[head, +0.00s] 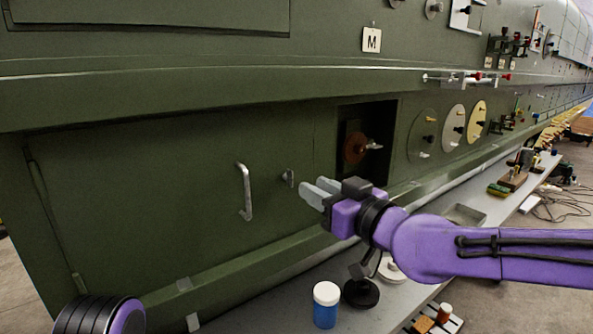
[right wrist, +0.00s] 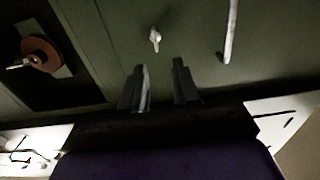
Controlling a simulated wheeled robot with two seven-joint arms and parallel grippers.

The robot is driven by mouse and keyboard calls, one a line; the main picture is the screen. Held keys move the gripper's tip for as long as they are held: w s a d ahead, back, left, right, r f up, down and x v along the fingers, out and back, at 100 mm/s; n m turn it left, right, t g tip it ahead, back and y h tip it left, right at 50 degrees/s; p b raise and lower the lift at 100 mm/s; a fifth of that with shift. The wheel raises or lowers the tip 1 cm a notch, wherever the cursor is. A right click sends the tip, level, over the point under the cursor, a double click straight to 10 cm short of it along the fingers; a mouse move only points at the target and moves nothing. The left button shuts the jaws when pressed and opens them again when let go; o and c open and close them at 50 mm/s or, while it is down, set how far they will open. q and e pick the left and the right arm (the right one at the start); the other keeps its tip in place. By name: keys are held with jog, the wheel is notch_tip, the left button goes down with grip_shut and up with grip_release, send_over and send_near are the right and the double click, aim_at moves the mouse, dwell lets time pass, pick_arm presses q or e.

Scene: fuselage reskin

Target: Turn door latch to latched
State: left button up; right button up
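The door latch (head: 289,178) is a small grey turn-piece on the green door panel (head: 150,215), just right of the silver bar handle (head: 245,190). In the right wrist view the latch (right wrist: 154,38) is a small pale knob, upright in the picture, beyond the fingertips. My right gripper (head: 313,190) is open and empty, a little right of the latch in the head view. In the right wrist view its two fingers (right wrist: 161,80) stand apart with a gap between them, not touching the latch. My left gripper is not in view; a purple and black part of mine shows at bottom left.
A dark recess with a copper-coloured disc (head: 355,148) and a small lever lies right of the door. Round plates (head: 423,135) follow further right. Below, a grey bench (head: 265,318) carries a white-capped blue jar (head: 326,304) and other small items.

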aim_at(292, 175)
jog(key=p+x, duration=0.2)
jog(key=x, duration=0.5)
jog(key=shift+w, duration=0.25)
grip_shut()
